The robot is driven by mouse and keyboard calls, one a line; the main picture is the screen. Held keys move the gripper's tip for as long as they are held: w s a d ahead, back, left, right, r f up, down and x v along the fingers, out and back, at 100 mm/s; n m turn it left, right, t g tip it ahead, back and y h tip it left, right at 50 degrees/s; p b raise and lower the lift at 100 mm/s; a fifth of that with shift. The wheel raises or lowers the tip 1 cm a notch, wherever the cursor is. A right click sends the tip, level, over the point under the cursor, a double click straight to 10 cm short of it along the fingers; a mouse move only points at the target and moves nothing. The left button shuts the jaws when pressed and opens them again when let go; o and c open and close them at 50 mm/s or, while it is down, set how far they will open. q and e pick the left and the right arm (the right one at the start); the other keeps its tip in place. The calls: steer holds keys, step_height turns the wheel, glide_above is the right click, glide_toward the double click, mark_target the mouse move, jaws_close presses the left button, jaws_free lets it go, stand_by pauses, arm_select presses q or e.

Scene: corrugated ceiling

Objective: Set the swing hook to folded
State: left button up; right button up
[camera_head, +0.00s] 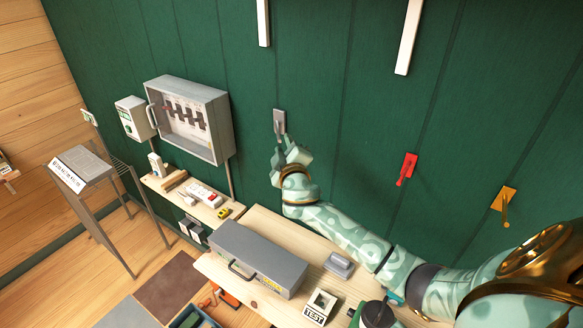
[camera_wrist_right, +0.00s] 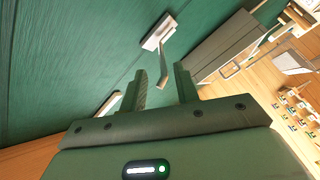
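A grey swing hook (camera_head: 279,121) is mounted on the green wall, with its plate upright; its arm is partly hidden by my right gripper. In the right wrist view the hook's pale plate (camera_wrist_right: 157,33) is on the wall, and its thin arm sticks out from the plate toward the gap between my fingers. My right gripper (camera_head: 287,153) is just below the plate in the head view. It also shows in the right wrist view (camera_wrist_right: 162,84), with its two fingers apart and nothing gripped. I cannot tell whether a finger touches the arm. My left gripper is out of view.
A red hook (camera_head: 405,169) and an orange hook (camera_head: 503,201) are on the wall to the right. An open grey breaker box (camera_head: 217,112) is to the left. Below stands a wooden bench (camera_head: 262,217) with a grey case (camera_head: 258,257) and small items.

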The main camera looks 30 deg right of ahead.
steer(key=b+v, duration=0.1)
steer(key=v, duration=0.9)
steer(key=shift+s, duration=0.35)
